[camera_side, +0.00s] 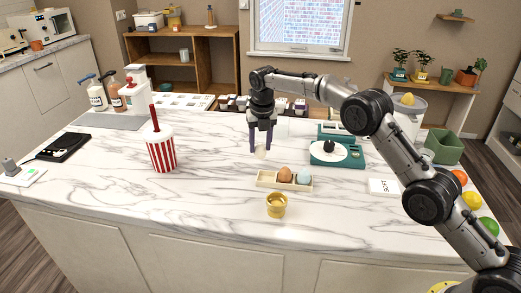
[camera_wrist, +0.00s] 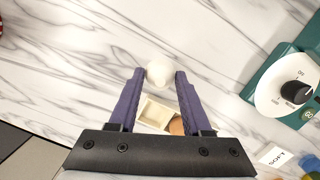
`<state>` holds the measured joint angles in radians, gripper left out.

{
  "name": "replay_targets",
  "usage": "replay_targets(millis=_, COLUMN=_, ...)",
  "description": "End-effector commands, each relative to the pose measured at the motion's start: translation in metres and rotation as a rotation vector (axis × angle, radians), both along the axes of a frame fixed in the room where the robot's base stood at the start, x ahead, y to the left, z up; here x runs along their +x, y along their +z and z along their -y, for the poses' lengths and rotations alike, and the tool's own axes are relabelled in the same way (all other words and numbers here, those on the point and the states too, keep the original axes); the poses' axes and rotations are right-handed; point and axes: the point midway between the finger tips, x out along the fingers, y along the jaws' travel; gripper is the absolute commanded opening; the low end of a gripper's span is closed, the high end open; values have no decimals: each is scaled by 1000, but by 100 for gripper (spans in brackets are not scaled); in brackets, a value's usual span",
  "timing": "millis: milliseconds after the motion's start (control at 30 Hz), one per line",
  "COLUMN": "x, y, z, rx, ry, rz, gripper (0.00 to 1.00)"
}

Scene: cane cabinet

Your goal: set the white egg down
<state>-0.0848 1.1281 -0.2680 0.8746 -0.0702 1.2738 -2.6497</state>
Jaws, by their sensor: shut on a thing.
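The white egg (camera_side: 260,154) is between the fingertips of my gripper (camera_side: 261,148), which is shut on it. In the wrist view the egg (camera_wrist: 160,73) shows between the two purple fingers (camera_wrist: 156,76). It is close over the marble counter, behind the wooden egg tray (camera_side: 268,184); I cannot tell whether it touches the counter. The tray holds a brown egg (camera_side: 285,174) in the middle and a pale blue egg (camera_side: 303,177) at the right. Its left compartment is empty. In the wrist view the fingers partly hide the tray (camera_wrist: 153,112).
A gold cup (camera_side: 276,207) stands in front of the tray. A red-striped cup with a straw (camera_side: 161,152) stands left. The counter between striped cup and tray is clear.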

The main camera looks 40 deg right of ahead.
Motion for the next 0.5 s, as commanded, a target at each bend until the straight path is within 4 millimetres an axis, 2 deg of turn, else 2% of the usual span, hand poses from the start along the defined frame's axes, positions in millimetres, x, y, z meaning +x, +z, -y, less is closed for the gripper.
replay_targets(millis=133, x=-1, y=-19, z=0, rx=0, ry=0, rz=-2, gripper=0)
replay_targets(millis=500, x=-1, y=-23, z=0, rx=-1, ry=0, rz=-1, gripper=0)
